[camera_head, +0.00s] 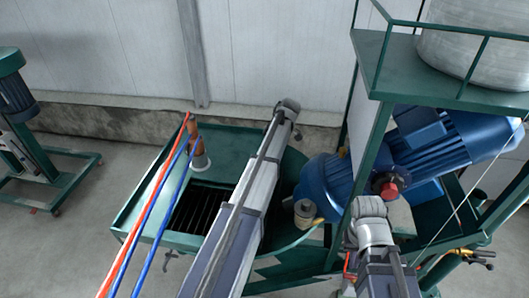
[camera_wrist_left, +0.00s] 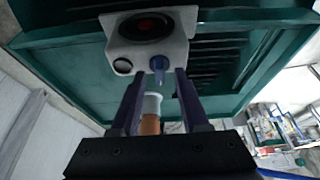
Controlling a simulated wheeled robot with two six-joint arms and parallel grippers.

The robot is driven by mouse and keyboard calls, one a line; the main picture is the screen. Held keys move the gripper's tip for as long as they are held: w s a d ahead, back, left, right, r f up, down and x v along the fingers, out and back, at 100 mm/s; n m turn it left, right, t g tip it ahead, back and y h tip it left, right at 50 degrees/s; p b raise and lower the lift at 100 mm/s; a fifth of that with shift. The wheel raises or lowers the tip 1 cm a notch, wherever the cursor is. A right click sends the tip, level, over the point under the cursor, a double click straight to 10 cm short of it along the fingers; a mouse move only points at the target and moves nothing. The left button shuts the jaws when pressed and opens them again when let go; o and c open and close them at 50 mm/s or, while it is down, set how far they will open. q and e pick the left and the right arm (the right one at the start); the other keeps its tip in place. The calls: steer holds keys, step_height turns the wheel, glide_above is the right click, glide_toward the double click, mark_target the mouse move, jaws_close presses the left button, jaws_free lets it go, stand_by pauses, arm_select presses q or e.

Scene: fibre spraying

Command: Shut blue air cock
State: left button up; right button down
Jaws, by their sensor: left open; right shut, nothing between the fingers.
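In the left wrist view a small blue part (camera_wrist_left: 158,66) sticks out of a white block (camera_wrist_left: 178,40) and looks like the blue air cock. Whether its handle is turned on or off I cannot tell. My left gripper (camera_wrist_left: 159,78) is open, its two dark fingers on either side of the blue part, with no clear contact. In the head view my left arm reaches over the green machine (camera_head: 235,140) and hides its own gripper; I cannot make out the air cock there. My right gripper (camera_head: 350,240) is shut and empty at the lower right, partly hidden by its own arm.
An orange and white cylinder (camera_head: 198,150) stands by the dark grate (camera_head: 197,212). Red (camera_head: 152,203) and blue (camera_head: 163,222) hoses run down-left from it. A blue motor (camera_head: 440,140) and green frame posts crowd the right.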

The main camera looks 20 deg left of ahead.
arm_select(q)
steer(key=p+v, duration=0.7)
steer(key=shift+d+r, duration=0.2)
steer(key=shift+r, duration=0.15)
steer(key=shift+f, duration=0.1)
